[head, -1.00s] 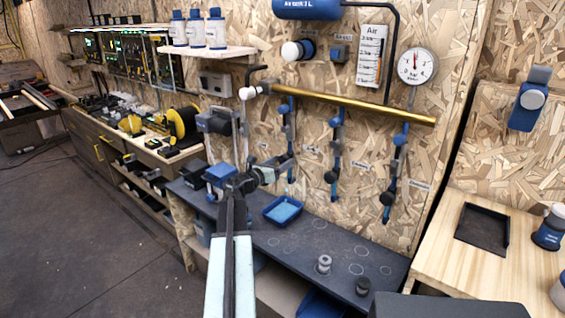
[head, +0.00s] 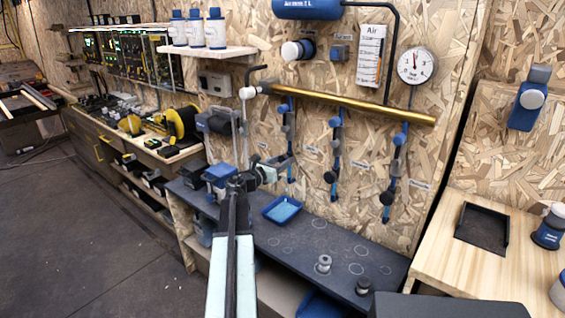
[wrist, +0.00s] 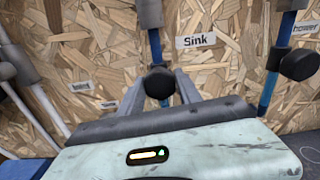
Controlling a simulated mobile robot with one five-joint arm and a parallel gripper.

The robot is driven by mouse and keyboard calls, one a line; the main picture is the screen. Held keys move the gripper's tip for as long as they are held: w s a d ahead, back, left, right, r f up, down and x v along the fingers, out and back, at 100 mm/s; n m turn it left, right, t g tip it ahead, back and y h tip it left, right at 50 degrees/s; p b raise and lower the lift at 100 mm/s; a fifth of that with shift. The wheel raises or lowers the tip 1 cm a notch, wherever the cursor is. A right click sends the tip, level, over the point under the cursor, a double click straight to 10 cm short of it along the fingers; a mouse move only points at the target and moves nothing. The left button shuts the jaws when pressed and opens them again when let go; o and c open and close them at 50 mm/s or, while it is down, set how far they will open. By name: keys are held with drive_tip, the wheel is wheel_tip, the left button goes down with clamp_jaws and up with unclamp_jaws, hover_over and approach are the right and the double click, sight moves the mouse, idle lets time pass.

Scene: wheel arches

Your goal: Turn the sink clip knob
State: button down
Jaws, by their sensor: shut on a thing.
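The sink clip knob (wrist: 159,83) is a round black knob on a blue-and-grey clip beside the "Sink" label (wrist: 195,41) in the wrist view. My gripper (wrist: 160,88) is shut on this knob, one grey finger on each side. In the head view my gripper (head: 286,162) is at the leftmost of the clips (head: 290,128) hanging below the brass pipe, and it mostly hides the knob there. How far the knob is turned cannot be told.
Two similar clips with black knobs (head: 331,177) hang to the right under the brass pipe (head: 350,106). Below is a dark shelf (head: 300,242) with a blue tray (head: 283,209) and small grey fittings (head: 323,263). White tubes (wrist: 35,95) stand left of the gripper.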

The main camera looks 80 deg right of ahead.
drive_tip(key=m, duration=0.6)
drive_tip(key=shift+d+r, duration=0.1)
drive_tip(key=m, duration=0.6)
drive_tip(key=shift+w, duration=0.1)
idle(0.4)
drive_tip(key=c, duration=0.8)
unclamp_jaws()
